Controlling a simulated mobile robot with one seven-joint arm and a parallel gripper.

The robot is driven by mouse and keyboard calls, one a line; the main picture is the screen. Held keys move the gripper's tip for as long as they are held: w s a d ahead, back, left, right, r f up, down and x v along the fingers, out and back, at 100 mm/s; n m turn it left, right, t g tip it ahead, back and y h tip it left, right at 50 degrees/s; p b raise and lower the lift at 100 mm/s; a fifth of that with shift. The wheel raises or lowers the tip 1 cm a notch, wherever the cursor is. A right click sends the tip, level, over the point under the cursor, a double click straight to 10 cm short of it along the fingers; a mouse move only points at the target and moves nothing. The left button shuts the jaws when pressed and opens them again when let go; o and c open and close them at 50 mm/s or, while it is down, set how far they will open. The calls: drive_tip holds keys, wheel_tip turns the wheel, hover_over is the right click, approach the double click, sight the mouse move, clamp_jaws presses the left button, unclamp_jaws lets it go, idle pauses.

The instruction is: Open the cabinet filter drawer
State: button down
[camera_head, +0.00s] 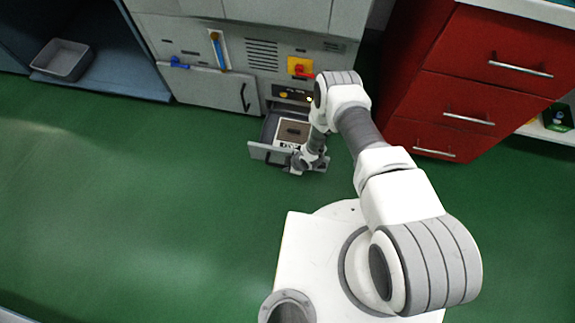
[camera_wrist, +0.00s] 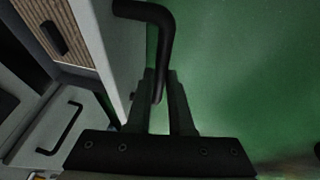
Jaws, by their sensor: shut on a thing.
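The filter drawer (camera_head: 262,152) is pulled out from the bottom of the grey cabinet in the head view, with a brown ribbed filter (camera_head: 292,131) in a light frame inside it. In the wrist view the drawer front (camera_wrist: 100,35) stands at upper left, with the filter (camera_wrist: 38,22) behind it. A black bent handle (camera_wrist: 160,25) sticks out from the drawer front. My gripper (camera_wrist: 166,95) is shut on this handle, its two dark fingers on either side of the bar. In the head view my gripper (camera_head: 303,165) is at the drawer front, and my arm hides part of the drawer's right side.
The grey cabinet (camera_head: 195,95) has a lower door with a black handle (camera_head: 245,97), a red-and-yellow switch (camera_head: 300,67) and a blue lever (camera_head: 180,63). Red drawers (camera_head: 440,100) stand at the right. A grey bin (camera_head: 63,60) sits at far left. The green floor (camera_head: 130,200) is clear at left.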

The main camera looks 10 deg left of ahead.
idle(0.3)
drive_tip(key=c, duration=0.8)
unclamp_jaws()
drive_tip(key=shift+r, duration=0.1)
drive_tip(key=p+v, duration=0.7)
drive_tip(key=v, duration=1)
drive_tip(key=shift+d, duration=0.15)
